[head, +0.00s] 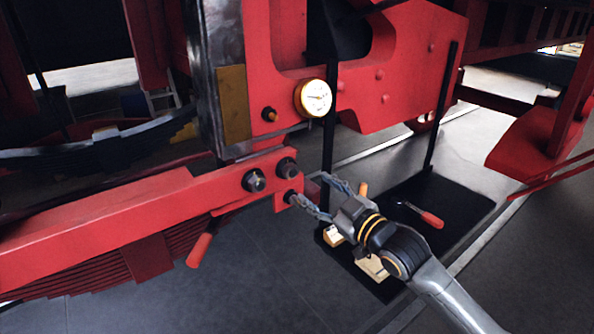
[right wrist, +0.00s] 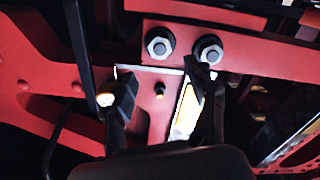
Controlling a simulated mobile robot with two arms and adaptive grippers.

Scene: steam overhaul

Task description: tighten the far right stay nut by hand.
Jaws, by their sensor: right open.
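Two dark hex nuts sit on the red bracket at the end of the long red beam in the head view. The right-hand nut (head: 287,167) is nearer my gripper, and the left-hand nut (head: 254,180) is beside it. My right gripper (head: 308,187) is open and empty, its fingers pointing left just right of the bracket, apart from the right-hand nut. In the right wrist view, both nuts, one at left (right wrist: 160,44) and one at right (right wrist: 209,50), show above the spread fingers (right wrist: 162,84). My left gripper is out of view.
A round gauge (head: 314,97) and a brass plate (head: 234,104) are above the nuts. A red-handled tool (head: 430,219) lies on the black stand base (head: 455,205). A red handle (head: 199,250) hangs below the beam. Open floor (head: 265,285) is below.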

